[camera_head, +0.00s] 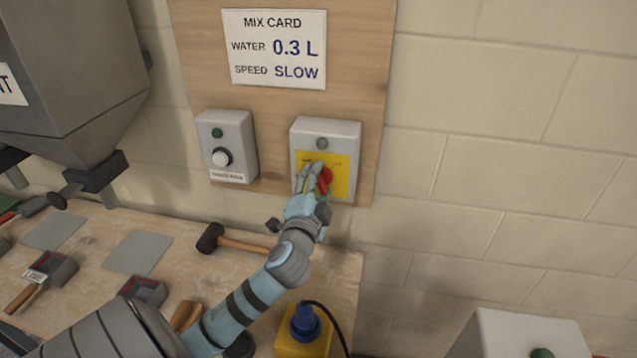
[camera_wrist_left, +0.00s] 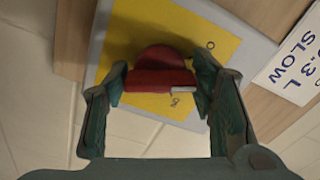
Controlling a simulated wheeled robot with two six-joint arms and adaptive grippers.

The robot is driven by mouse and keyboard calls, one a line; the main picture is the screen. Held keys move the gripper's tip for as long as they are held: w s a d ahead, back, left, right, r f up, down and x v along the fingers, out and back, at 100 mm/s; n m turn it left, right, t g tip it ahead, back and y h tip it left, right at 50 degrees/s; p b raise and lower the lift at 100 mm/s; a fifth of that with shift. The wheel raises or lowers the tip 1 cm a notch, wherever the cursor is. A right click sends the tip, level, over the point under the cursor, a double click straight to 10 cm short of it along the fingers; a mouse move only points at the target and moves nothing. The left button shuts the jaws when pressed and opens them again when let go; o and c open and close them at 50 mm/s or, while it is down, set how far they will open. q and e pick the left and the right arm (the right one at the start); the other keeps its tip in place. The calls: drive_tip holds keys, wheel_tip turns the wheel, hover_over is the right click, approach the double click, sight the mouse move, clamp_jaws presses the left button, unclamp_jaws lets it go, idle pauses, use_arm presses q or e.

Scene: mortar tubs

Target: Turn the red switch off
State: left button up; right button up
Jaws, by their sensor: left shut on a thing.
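The red switch (camera_head: 326,178) is a rotary handle on a yellow plate (camera_head: 340,175) of a grey wall box (camera_head: 327,129). My left gripper (camera_head: 314,178) is at the switch, its fingers on either side of the handle. In the left wrist view the red switch (camera_wrist_left: 158,80) sits between the two fingertips of the left gripper (camera_wrist_left: 160,85), shut on it. A white mark shows on the handle's bar. The gripper hides part of the switch in the head view. The lettering on the plate is too small to read surely. My right gripper is not in view.
A second grey box (camera_head: 228,146) with a white button is on the board to the left. Below, the bench holds a hammer (camera_head: 230,240), small tubs (camera_head: 52,268) and a yellow block with a blue plug (camera_head: 304,325). A grey hopper (camera_head: 75,70) hangs at upper left.

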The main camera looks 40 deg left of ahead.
use_arm(q)
drive_tip(key=n, duration=0.4)
drive_tip(key=shift+f, duration=0.3)
idle(0.4)
drive_tip(key=o, duration=1.2)
drive_tip(key=shift+s+r, duration=0.1)
drive_tip(key=shift+c, duration=0.2)
drive_tip(key=v, duration=1.2)
drive_tip(key=shift+r, duration=0.1)
